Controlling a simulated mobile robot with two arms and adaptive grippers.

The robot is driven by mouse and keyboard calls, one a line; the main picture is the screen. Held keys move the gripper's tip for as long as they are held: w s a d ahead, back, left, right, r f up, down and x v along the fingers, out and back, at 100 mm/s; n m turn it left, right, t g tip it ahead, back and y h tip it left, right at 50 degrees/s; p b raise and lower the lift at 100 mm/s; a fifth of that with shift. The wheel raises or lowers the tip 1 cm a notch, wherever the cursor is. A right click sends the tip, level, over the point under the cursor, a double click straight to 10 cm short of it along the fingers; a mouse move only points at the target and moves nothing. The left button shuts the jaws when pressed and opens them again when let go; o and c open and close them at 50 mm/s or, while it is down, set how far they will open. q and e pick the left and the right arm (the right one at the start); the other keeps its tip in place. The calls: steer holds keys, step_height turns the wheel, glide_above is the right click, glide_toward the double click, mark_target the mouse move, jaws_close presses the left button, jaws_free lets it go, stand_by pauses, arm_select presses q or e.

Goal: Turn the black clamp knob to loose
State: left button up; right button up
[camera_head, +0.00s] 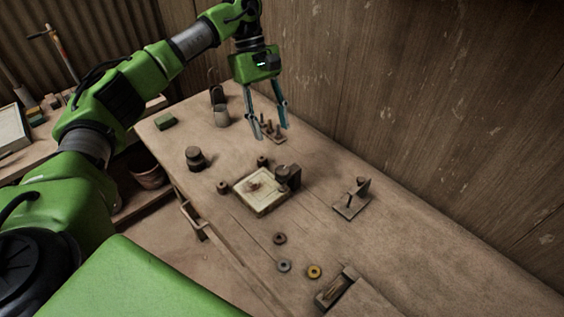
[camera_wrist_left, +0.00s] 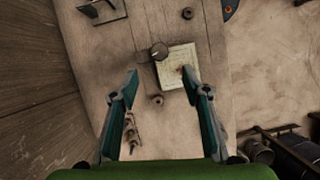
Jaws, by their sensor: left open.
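The clamp knob (camera_head: 293,176) is a dark round piece on a block at the right edge of a pale square tile (camera_head: 262,205) in the head view. In the left wrist view the knob (camera_wrist_left: 159,51) shows from above at the edge of the tile (camera_wrist_left: 180,62). Which way the knob is turned cannot be read. My left gripper (camera_head: 272,131) is open and empty, pointing down above the far part of the bench, behind the knob and apart from it. In the left wrist view its fingers (camera_wrist_left: 160,72) are spread, with the knob just beyond their tips.
A small peg rack (camera_head: 273,132) is below the left gripper. A dark cylinder (camera_head: 196,158) stands left of the tile, and a bracket with a peg (camera_head: 352,198) stands right. The wooden wall (camera_head: 400,90) closes the back.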

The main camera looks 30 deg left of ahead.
mark_target(282, 170)
arm_select(q)
steer(key=p+x, duration=0.4)
steer(key=x, duration=0.6)
steer(key=shift+s+d+f, duration=0.1)
steer(key=shift+d+f, duration=0.15)
steer(key=shift+d, duration=0.05)
steer(key=shift+d+f, duration=0.1)
steer(key=shift+f, duration=0.4)
steer(key=shift+c, duration=0.4)
steer(key=c, duration=1)
